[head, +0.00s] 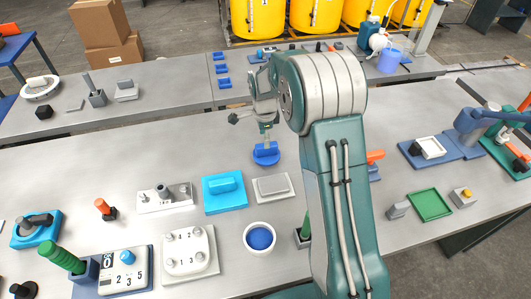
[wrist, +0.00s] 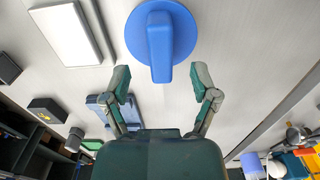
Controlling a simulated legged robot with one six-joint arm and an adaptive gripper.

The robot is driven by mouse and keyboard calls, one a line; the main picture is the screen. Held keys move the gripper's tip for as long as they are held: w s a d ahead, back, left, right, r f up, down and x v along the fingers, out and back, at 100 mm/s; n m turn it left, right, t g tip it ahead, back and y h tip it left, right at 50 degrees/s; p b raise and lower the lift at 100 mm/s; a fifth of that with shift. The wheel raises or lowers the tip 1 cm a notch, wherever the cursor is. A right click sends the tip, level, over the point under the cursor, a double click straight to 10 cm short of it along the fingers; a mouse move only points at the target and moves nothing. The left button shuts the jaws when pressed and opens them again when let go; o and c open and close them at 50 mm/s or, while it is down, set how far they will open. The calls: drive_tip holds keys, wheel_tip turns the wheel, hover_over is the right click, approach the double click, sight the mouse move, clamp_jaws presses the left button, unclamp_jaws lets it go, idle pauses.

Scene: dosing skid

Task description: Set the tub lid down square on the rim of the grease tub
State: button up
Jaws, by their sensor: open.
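The tub lid, a round blue disc with a raised bar handle (head: 266,153), lies on the grey bench below my gripper. It also shows in the wrist view (wrist: 135,32), with its bar pointing toward my gripper. My gripper (wrist: 160,80) is open, its two fingers apart on either side of the bar's near end and holding nothing. In the head view my gripper (head: 253,122) is partly hidden by my arm. The grease tub, a white round tub with blue inside (head: 248,245), stands open on the bench, nearer than the lid and left of my arm.
A white plate with round knobs (head: 208,268) is left of the tub. A green handle stands right of it, beside my arm.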

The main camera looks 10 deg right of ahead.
sight(266, 152)
drive_tip(key=shift+d+f, duration=0.35)
drive_tip(key=shift+f, duration=0.25)
wheel_tip(266, 152, down, 5)
drive_tip(key=shift+r, duration=0.2)
drive_tip(key=shift+f, duration=0.2)
drive_tip(key=shift+a, duration=0.15)
clamp_jaws()
